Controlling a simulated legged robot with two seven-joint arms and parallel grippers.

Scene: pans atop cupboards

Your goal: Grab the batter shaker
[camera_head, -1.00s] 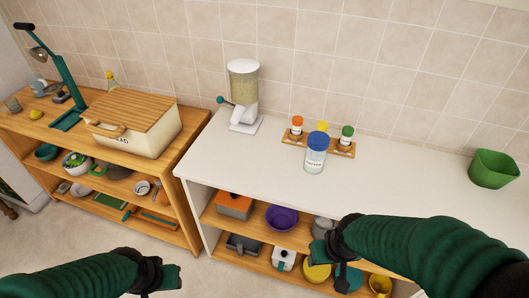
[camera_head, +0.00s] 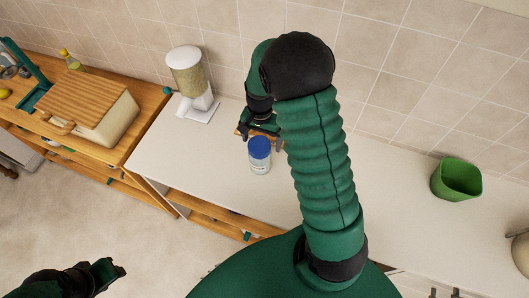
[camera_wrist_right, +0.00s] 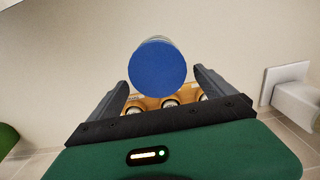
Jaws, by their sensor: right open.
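The batter shaker is a clear jar with a blue lid (camera_head: 260,148), standing upright on the white counter in the head view. In the right wrist view its round blue lid (camera_wrist_right: 158,66) faces the camera, centred at the fingertips, and hides most of the jar. My right gripper (camera_head: 264,139) is open, right behind the shaker, with a finger toward each side of it. I cannot tell if they touch. My left gripper (camera_head: 112,270) hangs over the floor at lower left, away from the counter; its jaw state is unclear.
A wooden rack (camera_wrist_right: 145,103) with small jars sits behind the shaker, mostly hidden by my right arm. A dispenser (camera_head: 190,80) stands to the left, a green container (camera_head: 457,180) to the right. A bread box (camera_head: 90,105) is on the wooden shelf unit. The counter front is clear.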

